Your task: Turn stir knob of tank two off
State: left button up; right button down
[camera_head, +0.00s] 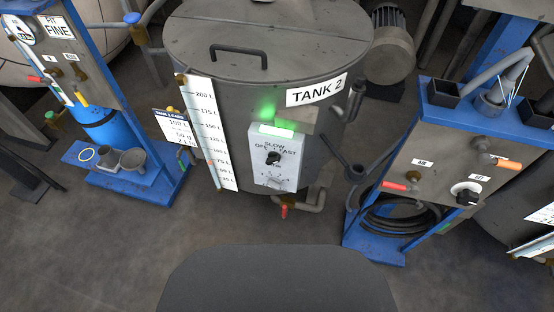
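Tank two (240,110) is a grey lidded drum in the middle of the head view, with a "TANK 2" label (317,90) on its side. A pale control box (290,178) is on its front. The black stir knob (273,158) is on this box, below markings that appear to read slow, off and fast. Its exact pointing direction is too small to tell. A green light (276,130) glows at the top of the box. Neither my left nor my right gripper is in view.
A blue stand (95,75) with a shelf is at the left. Another blue-framed panel (440,165) with a black knob (466,194) and coiled hose (398,215) is at the right. A red-handled valve (284,211) is under the tank. The floor (110,250) in front is clear.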

aim_at(274, 157)
jog(key=z, duration=0.5)
jog(key=k, duration=1.15)
jog(key=z, duration=0.5)
jog(key=i, duration=0.75)
jog(key=z, duration=0.15)
